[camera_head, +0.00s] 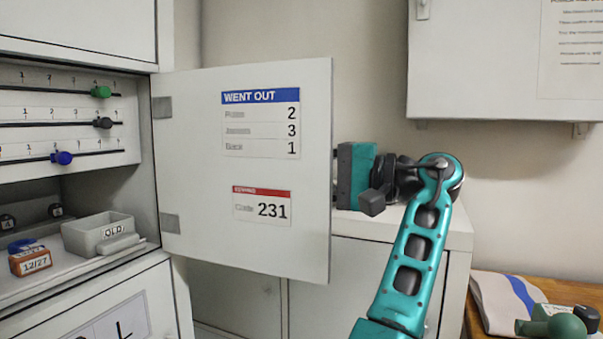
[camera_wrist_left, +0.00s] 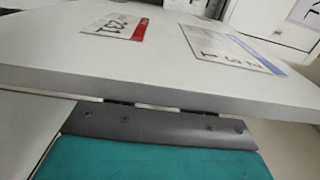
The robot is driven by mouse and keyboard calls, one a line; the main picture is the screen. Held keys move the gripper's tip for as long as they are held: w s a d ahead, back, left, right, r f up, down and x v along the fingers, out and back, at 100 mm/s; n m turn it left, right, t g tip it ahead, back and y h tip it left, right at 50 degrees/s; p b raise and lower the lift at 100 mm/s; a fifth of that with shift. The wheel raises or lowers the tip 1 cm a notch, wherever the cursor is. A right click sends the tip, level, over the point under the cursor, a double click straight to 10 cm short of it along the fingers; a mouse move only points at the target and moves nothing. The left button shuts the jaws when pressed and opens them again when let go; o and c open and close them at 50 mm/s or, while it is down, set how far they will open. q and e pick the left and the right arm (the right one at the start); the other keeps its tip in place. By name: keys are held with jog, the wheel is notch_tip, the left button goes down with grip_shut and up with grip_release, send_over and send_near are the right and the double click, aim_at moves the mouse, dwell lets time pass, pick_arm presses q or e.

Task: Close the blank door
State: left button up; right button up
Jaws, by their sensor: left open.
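A white door (camera_head: 200,215) stands swung open, hinged at its left side to the cabinet. Its visible face carries a "WENT OUT" label and a red-headed "231" label; its outer face is hidden, so I cannot tell whether that is blank. My left gripper (camera_head: 354,177) is at the door's free right edge, partly behind it. It is open and holds nothing that I can see. In the left wrist view the door (camera_wrist_left: 210,82) fills the middle, with the gripper (camera_wrist_left: 160,118) close below its edge. I cannot tell whether they touch. My right gripper is out of view.
The open cabinet (camera_head: 148,150) has coloured sliders and a shelf with a grey bin (camera_head: 82,238) and an orange box (camera_head: 30,262). A white low cabinet (camera_head: 455,235) stands behind my arm. A wooden table (camera_head: 500,275) holds a cloth and green items at right.

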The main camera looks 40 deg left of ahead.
pick_arm(q)
jog(key=shift+c, duration=0.3)
grip_shut()
dwell(0.4)
